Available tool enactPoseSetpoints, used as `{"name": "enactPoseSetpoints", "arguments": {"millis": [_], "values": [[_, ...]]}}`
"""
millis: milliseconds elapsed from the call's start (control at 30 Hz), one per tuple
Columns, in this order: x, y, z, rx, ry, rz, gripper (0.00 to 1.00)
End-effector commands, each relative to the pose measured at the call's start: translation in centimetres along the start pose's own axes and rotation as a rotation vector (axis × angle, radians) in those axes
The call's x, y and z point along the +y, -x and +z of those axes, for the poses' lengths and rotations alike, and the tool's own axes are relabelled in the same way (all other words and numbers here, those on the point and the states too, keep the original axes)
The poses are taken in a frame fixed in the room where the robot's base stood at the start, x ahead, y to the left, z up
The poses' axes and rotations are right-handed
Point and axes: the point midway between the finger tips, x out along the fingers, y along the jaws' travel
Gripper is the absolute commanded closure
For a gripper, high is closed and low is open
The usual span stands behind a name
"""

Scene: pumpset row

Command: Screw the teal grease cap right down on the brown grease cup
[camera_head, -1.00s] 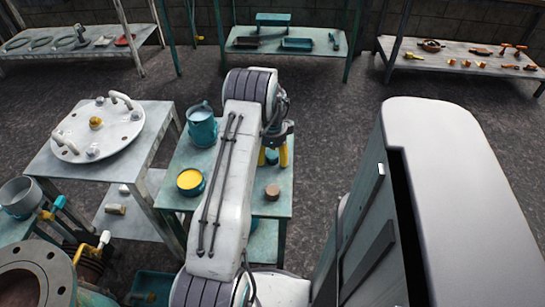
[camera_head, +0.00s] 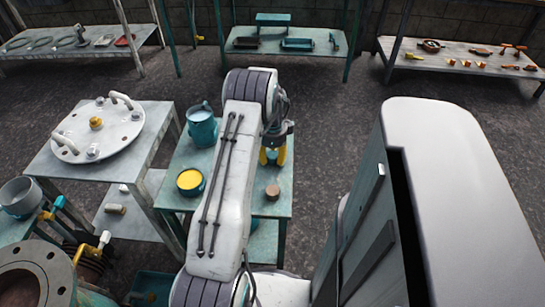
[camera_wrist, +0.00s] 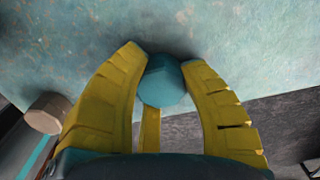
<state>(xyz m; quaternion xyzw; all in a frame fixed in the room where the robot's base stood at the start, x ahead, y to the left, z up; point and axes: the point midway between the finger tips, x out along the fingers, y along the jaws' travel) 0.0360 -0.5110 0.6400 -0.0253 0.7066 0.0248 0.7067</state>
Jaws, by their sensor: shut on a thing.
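The teal grease cap (camera_wrist: 163,82) is held between the yellow fingers of my gripper (camera_wrist: 165,75) in the wrist view. In the head view my gripper (camera_head: 272,157) points down over the right part of the teal table, with a bit of the teal cap (camera_head: 272,156) showing between the fingers. The brown grease cup (camera_head: 272,191) stands on the same table, nearer to me than the gripper and apart from it. It also shows at the left of the wrist view (camera_wrist: 47,113), beside a finger. Whether the cap touches the table is unclear.
A teal can (camera_head: 201,127) and a tin of yellow grease (camera_head: 190,181) stand on the teal table (camera_head: 237,171), left of my arm. A table with a white flanged cover (camera_head: 97,130) is at the left. A large grey cabinet (camera_head: 450,190) stands close at the right.

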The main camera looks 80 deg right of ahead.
Motion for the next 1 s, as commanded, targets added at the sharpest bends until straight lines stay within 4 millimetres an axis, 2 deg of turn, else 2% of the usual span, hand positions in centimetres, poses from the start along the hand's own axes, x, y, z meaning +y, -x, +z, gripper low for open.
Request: {"name": "enactPoseSetpoints", "arguments": {"millis": [1000], "values": [[0.0,3.5,0.0,0.0,0.0,0.0,0.94]]}}
